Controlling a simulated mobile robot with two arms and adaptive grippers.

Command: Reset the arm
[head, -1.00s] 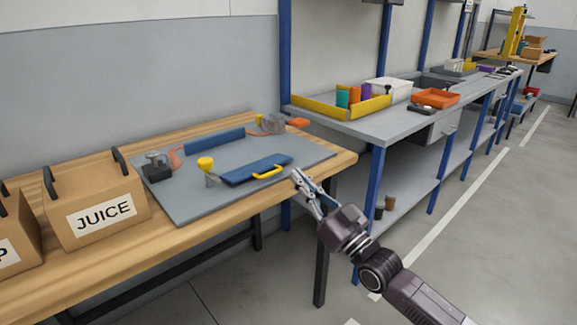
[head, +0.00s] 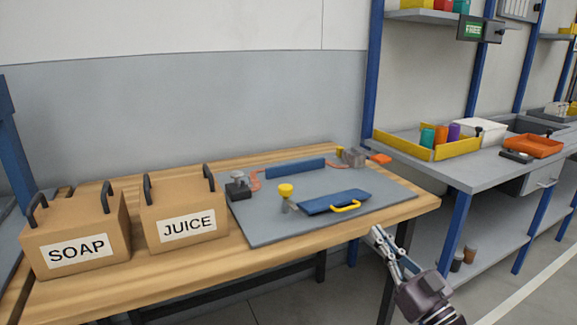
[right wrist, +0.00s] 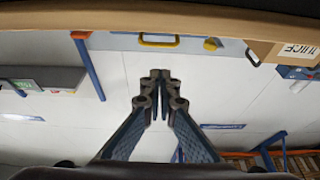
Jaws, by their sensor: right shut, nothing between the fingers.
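My right gripper (head: 378,234) is shut and empty, just off the front edge of the wooden workbench (head: 190,271), near its right end. Its closed fingertips (right wrist: 160,76) show in the middle of the right wrist view, with nothing between them. My left gripper is in neither view.
On the bench, a grey mat (head: 265,226) holds a blue plate with a yellow handle (head: 336,202), a yellow-topped post (head: 286,192) and a dark clamp (head: 238,187). The SOAP box (head: 75,235) and JUICE box (head: 184,209) stand left. A grey shelf bench (head: 478,174) stands right.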

